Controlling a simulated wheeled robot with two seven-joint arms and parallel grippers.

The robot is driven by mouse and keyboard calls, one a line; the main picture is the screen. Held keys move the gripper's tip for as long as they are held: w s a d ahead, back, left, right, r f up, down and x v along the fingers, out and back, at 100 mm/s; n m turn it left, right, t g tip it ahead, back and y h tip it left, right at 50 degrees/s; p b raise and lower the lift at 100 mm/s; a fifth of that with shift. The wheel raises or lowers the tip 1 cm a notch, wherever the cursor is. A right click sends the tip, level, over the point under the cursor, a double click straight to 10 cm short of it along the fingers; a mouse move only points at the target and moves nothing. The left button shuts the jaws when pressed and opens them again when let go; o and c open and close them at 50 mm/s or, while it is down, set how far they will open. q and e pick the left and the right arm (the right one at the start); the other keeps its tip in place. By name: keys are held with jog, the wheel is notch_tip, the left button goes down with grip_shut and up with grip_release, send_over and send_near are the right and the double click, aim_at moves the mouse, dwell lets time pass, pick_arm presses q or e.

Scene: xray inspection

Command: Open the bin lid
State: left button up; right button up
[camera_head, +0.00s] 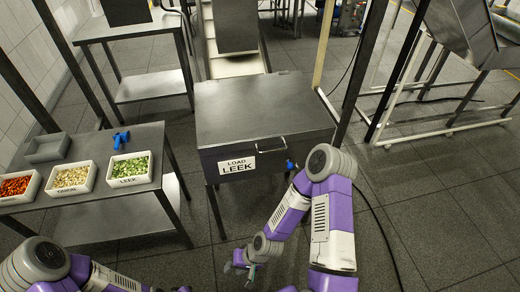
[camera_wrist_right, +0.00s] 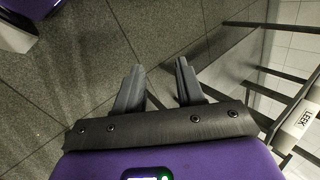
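The bin (camera_head: 225,175) is a grey metal box on legs in the middle of the head view, with a "LOAD LEEK" label on its front. Its flat lid (camera_head: 255,105) lies closed on top. A bar handle (camera_head: 270,146) sits at the front, right of the label. My right gripper (camera_head: 243,264) is low in front of the bin, below and apart from the handle. In the right wrist view its two fingers (camera_wrist_right: 158,85) are spread with nothing between them. My left arm shows at the bottom left, but its gripper cannot be made out.
A table (camera_head: 100,210) at left holds white trays of chopped vegetables, including a leek tray (camera_head: 130,170), an empty grey tray (camera_head: 48,147) and a blue item (camera_head: 121,140). A dark post (camera_head: 375,75) stands right of the bin. Floor at right is mostly clear.

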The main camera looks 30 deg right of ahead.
aim_at(272, 151)
jog(key=w+d+r+m+t+b, duration=0.1)
jog(key=w+d+r+m+t, duration=0.15)
jog(key=w, duration=0.25)
jog(key=w+d+r+m+t+y+b, duration=0.1)
jog(key=w+d+r+m+t, duration=0.1)
jog(key=w+d+r+t, duration=0.3)
jog(key=w+d+r+m+t+b, duration=0.1)
jog(key=w+d+r+m, duration=0.15)
jog(key=w, duration=0.35)
jog(key=w+d+r+m+t+h+b, duration=0.1)
jog(key=w+d+r+m+t+h, duration=0.15)
jog(key=d+r, duration=0.45)
jog(key=w+d+r+m+t+h+b, duration=0.1)
jog(key=w+d+r+m+t+h, duration=0.2)
jog(key=d, duration=0.9)
jog(key=shift+y, duration=0.45)
jog(key=b+x, duration=0.1)
jog(key=x, duration=0.4)
jog(key=shift+w+a+r, duration=0.1)
jog(key=shift+w+a, duration=0.1)
jog(key=shift+w, duration=0.05)
grip_shut()
